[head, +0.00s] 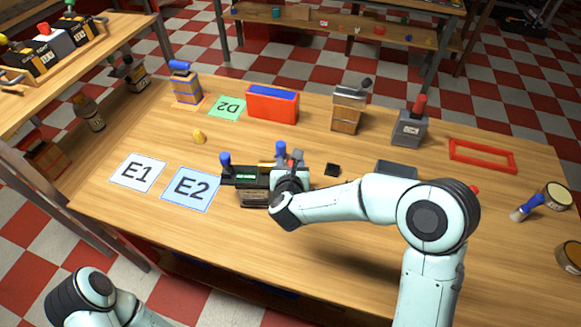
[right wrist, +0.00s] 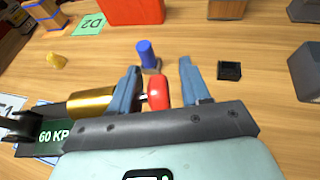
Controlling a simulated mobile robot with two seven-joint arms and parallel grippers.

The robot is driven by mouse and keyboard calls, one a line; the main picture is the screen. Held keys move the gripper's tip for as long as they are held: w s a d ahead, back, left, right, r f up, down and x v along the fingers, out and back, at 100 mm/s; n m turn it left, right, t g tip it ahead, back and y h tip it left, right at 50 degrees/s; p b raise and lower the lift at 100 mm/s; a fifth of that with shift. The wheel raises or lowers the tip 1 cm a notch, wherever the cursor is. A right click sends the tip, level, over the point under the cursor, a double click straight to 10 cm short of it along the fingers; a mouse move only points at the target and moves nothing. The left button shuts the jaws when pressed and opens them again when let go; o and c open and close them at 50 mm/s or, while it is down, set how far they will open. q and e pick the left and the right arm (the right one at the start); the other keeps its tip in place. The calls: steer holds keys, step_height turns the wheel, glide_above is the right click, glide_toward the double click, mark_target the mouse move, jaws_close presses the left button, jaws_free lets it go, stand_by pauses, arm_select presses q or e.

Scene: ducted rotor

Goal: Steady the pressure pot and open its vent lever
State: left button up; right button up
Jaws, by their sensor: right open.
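The pressure device (head: 240,176), which I take as the pressure pot, has a black body, a green display and upright blue knobs. Its display (right wrist: 52,136) reads "60 KP" in the right wrist view, with the rest hidden. A brass cylinder (right wrist: 92,103) lies along it, and a red tip (right wrist: 158,92), possibly the vent lever's, shows at its right. My right gripper (right wrist: 158,75) is open, with the red tip between its fingers; I cannot tell if they touch it. In the head view the right gripper (head: 291,160) covers the device's right end. My left gripper is out of view.
White E1 (head: 137,173) and blue E2 (head: 190,189) mats lie left of the device. A yellow piece (head: 199,136), a red-blue box (head: 272,104) and a lever-topped block (head: 347,108) stand behind. A small black block (head: 332,170) is at right.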

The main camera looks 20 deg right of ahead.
jaws_close()
stand_by(1.0)
